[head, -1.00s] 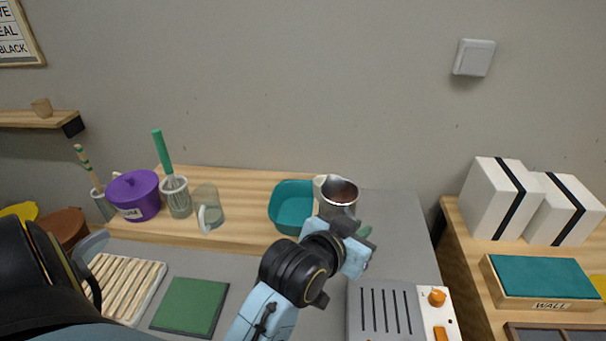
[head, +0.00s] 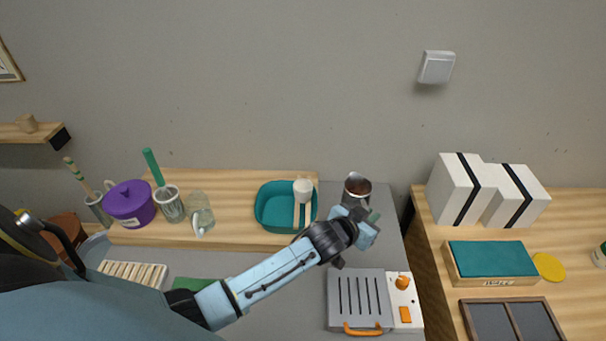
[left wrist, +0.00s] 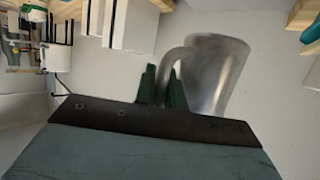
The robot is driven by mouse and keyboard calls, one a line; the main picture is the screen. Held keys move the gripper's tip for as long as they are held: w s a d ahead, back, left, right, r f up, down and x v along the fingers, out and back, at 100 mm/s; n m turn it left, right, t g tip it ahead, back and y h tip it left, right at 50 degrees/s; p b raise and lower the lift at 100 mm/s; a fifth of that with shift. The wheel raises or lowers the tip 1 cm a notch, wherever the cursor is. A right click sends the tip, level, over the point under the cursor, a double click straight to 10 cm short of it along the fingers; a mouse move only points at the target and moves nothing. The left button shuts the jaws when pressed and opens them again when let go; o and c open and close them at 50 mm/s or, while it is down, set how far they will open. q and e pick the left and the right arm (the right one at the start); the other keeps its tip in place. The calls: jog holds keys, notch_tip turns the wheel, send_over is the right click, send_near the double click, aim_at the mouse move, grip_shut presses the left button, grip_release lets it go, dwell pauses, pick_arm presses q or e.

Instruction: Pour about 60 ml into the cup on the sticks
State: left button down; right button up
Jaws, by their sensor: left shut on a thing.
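A metal jug (head: 357,188) is held up at the right end of the board, over the grey bench. My left gripper (head: 370,216) is shut on its handle. The left wrist view shows the jug (left wrist: 218,75) with its handle between the green fingers (left wrist: 162,88). A small white cup (head: 303,187) sits on pale sticks (head: 296,214) laid across the teal basin (head: 268,207), left of the jug and apart from it. My right gripper is not in view.
A glass mug (head: 201,212), a whisk pot (head: 169,205) and a purple lidded pot (head: 130,203) stand left of the basin. A grey slotted device (head: 357,296) with orange knobs lies in front. White boxes (head: 455,190) stand on the right bench.

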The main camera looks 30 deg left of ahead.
pick_arm(q)
jog(key=a, duration=0.1)
jog(key=w+a+p, duration=0.1)
jog(key=a+p, duration=0.1)
jog(key=shift+w+f, duration=0.2)
jog(key=shift+f, duration=0.05)
jog(key=shift+w+a+f+p, duration=0.1)
jog(key=shift+a+f+p, duration=0.2)
jog(key=shift+a+p, duration=0.2)
jog(key=shift+a, duration=0.15)
